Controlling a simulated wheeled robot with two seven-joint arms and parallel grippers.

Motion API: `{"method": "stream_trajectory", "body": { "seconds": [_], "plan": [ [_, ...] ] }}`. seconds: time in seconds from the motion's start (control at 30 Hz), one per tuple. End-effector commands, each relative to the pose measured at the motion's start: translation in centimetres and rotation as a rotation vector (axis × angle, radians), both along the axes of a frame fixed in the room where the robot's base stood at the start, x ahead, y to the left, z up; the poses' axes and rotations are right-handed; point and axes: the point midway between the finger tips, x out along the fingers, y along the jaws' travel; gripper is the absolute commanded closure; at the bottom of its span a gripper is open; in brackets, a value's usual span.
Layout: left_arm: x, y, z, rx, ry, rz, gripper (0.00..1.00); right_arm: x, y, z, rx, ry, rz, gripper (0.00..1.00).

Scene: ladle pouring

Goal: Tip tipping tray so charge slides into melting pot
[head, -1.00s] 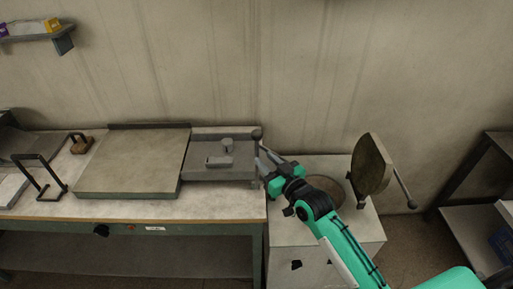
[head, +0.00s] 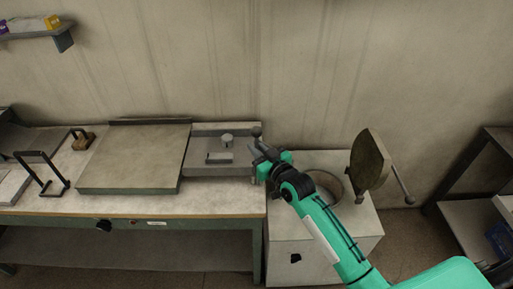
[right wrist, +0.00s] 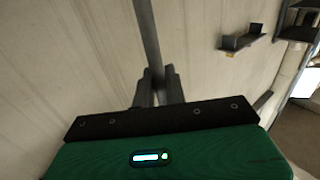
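The tipping tray (head: 193,160) lies flat at the right end of the workbench. The charge on it shows as a small grey block (head: 219,158) and a short round piece (head: 227,141). A handle with a dark ball end (head: 257,132) stands at the tray's right side. My right gripper (head: 259,150) is at this handle; in the right wrist view its fingers (right wrist: 158,92) are close together on either side of a grey bar (right wrist: 147,35), and look shut on it. The melting pot's round mouth (head: 325,187) is open, partly hidden by my right arm. My left gripper is out of view.
A round lid (head: 370,160) with a bar handle stands raised at the pot's right. A large flat plate (head: 135,160) lies left of the tray. A black frame handle (head: 40,172) stands farther left. A rack (head: 480,225) is at the far right.

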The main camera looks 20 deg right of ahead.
Motion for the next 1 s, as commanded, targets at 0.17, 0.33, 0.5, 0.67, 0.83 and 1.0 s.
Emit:
{"method": "stream_trajectory", "body": {
  "seconds": [0.17, 0.33, 0.5, 0.67, 0.83, 1.0],
  "plan": [
    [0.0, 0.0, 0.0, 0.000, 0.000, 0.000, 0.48, 0.0, -0.1, 0.0, 0.001, -0.001, 0.000, 1.00],
    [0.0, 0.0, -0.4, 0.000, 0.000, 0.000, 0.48, -0.1, -0.4, -0.1, 0.017, -0.005, -0.001, 1.00],
    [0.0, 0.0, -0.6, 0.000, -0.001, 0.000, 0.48, -0.2, -0.7, -0.1, 0.031, -0.010, -0.001, 1.00],
    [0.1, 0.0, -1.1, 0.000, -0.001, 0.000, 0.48, -0.3, -1.1, -0.2, 0.056, -0.016, -0.001, 1.00],
    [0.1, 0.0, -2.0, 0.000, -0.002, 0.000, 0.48, -0.5, -2.1, -0.5, 0.103, -0.029, -0.002, 1.00],
    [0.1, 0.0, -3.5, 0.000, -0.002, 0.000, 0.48, -0.9, -3.5, -0.8, 0.179, -0.052, -0.003, 1.00]
  ]
}}
